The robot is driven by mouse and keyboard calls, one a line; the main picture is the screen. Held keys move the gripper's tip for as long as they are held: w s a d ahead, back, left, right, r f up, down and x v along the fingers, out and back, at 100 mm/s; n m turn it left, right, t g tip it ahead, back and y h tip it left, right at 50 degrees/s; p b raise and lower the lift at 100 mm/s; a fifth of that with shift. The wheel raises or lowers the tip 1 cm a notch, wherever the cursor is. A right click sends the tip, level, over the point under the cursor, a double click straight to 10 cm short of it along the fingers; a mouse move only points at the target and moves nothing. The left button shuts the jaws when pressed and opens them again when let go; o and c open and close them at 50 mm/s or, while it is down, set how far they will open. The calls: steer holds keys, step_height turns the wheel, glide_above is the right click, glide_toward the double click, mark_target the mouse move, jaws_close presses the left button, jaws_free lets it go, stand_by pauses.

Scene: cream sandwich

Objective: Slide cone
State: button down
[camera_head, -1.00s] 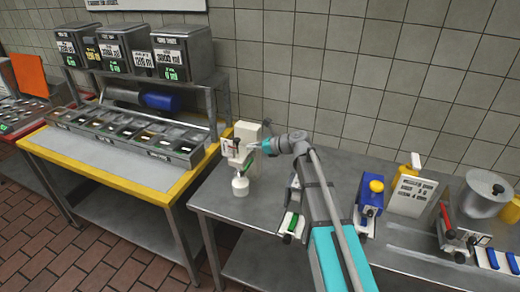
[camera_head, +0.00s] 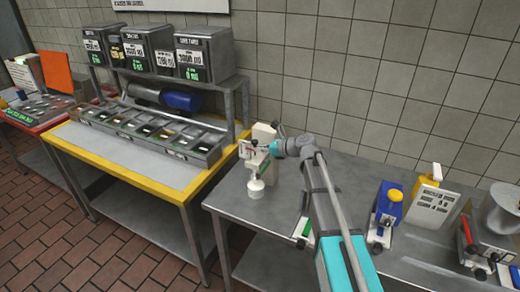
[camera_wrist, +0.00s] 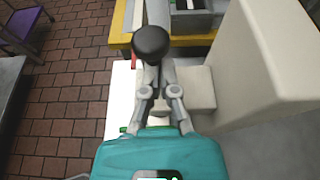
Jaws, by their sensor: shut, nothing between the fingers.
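A cream-coloured dispenser (camera_head: 263,140) stands near the left end of the steel table. A white piece with a narrow top and wide base (camera_head: 256,188) sits below its front; I cannot tell whether this is the cone. My gripper (camera_head: 271,149) is at the dispenser's right side. In the wrist view my gripper (camera_wrist: 163,66) is shut and empty, with its fingertips close to a black ball knob (camera_wrist: 151,42). Whether they touch the knob is unclear. The dispenser's pale body (camera_wrist: 275,60) fills the right of the wrist view.
A yellow-edged table (camera_head: 130,171) with a row of food bins (camera_head: 150,132) stands to the left. On the steel table (camera_head: 225,201), a blue device with a yellow top (camera_head: 385,213) and a labelled white-and-yellow item (camera_head: 431,202) stand right of my arm. A tiled wall is behind.

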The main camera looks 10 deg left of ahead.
steer(key=shift+r+p, duration=0.65)
steer(key=shift+r, duration=0.2)
steer(key=shift+w+r, duration=0.15)
steer(key=shift+w, duration=0.15)
steer(key=shift+r+p, duration=0.1)
steer(key=shift+p, duration=0.25)
steer(key=shift+d, duration=0.1)
steer(key=shift+d, duration=0.25)
steer(key=p+v, duration=0.2)
steer(key=v, duration=0.7)
steer(key=shift+s+d+f+p, duration=0.2)
steer(key=shift+s+p, duration=0.1)
